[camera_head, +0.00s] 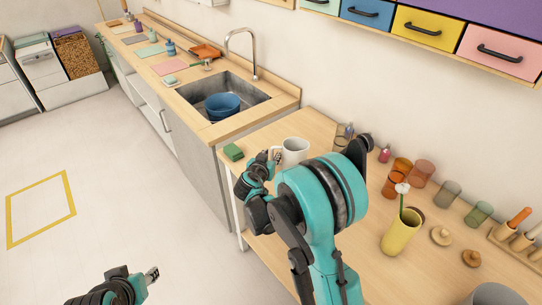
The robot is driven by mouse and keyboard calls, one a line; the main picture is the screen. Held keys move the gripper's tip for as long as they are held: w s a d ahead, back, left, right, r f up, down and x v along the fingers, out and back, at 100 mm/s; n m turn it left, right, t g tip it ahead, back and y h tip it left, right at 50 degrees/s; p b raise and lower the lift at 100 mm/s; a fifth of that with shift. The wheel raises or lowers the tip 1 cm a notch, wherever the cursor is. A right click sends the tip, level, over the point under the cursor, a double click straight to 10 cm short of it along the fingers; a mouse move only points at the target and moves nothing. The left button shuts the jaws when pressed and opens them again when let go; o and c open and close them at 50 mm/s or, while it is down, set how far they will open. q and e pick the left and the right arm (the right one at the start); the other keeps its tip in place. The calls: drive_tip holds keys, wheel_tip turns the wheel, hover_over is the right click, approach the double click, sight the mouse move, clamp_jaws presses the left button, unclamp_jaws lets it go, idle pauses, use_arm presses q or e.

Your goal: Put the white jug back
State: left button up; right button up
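My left gripper (152,274) is low at the bottom left, over the floor and away from the counter. Its fingers are small and their opening is unclear.
A blue bowl (222,106) sits in the sink (250,95). Several coloured glasses (447,193) and a yellow vase (401,233) stand to the right. Coloured drawers (428,28) hang above. The floor at left is clear.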

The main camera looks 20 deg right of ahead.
drive_tip(key=shift+s+a+r, duration=0.1)
drive_tip(key=shift+s+r, duration=0.05)
drive_tip(key=p+v, duration=0.3)
drive_tip(key=v, duration=0.8)
use_arm(q)
wheel_tip(320, 180, up, 3)
drive_tip(key=shift+r, duration=0.1)
use_arm(e)
drive_tip(key=s+a+r+n+g+y, duration=0.1)
drive_tip(key=s+n+g+y, duration=0.1)
drive_tip(key=s, duration=0.9)
drive_tip(key=s+a+r+n+g+y, duration=0.1)
drive_tip(key=s+n+y, duration=0.4)
drive_tip(key=s, duration=0.7)
drive_tip(key=shift+s+r+g+y, duration=0.3)
drive_tip(key=shift+r+g+y, duration=0.1)
drive_tip(key=shift+r+y, duration=0.15)
drive_tip(key=shift+a, duration=0.1)
use_arm(q)
drive_tip(key=shift+c, duration=0.7)
drive_tip(key=shift+d, duration=0.1)
